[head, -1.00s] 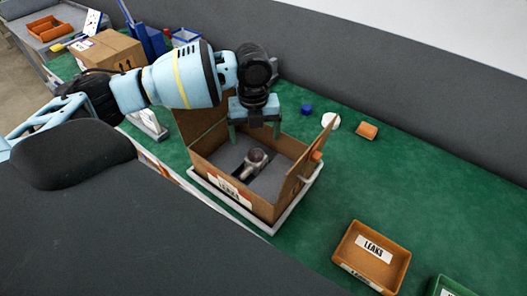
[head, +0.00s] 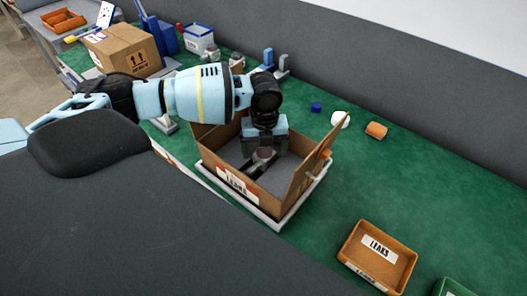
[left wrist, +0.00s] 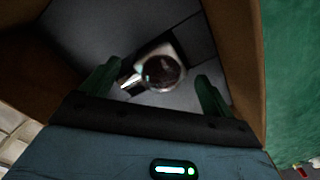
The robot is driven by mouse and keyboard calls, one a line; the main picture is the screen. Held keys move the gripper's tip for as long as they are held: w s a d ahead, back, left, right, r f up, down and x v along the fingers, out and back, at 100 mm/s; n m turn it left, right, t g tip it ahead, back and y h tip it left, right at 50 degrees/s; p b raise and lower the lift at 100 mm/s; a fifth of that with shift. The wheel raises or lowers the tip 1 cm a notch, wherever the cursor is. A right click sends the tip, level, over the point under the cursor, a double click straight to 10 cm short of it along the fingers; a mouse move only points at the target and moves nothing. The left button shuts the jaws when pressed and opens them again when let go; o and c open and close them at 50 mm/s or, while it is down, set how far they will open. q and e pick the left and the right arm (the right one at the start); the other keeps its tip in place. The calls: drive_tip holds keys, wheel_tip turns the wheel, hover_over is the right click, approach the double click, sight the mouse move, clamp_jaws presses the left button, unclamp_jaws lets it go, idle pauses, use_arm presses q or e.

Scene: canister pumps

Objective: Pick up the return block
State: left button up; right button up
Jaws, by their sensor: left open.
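A metal part with a round dark top (left wrist: 161,72) lies on the grey floor of an open cardboard box (head: 240,187) labelled LEAKS; I cannot tell for sure that it is the return block. It also shows in the head view (head: 265,154), partly hidden by my gripper. My left gripper (head: 264,148) points down into the box above this part. In the left wrist view its green fingers (left wrist: 157,72) are open, one on each side of the part, with gaps visible. Contact is not visible. My right gripper is in neither view.
The box stands on a white tray (head: 283,222), its flaps raised close around my gripper. Right of it are an orange LEAKS tray (head: 347,246), an orange block (head: 376,130), a white round item (head: 340,119) and a blue piece (head: 316,107). Green mat between is clear.

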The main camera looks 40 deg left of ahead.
use_arm(q)
drive_tip(key=shift+f, duration=0.15)
drive_tip(key=c, duration=1.2)
wheel_tip(320, 180, up, 10)
drive_tip(key=shift+r, duration=0.1)
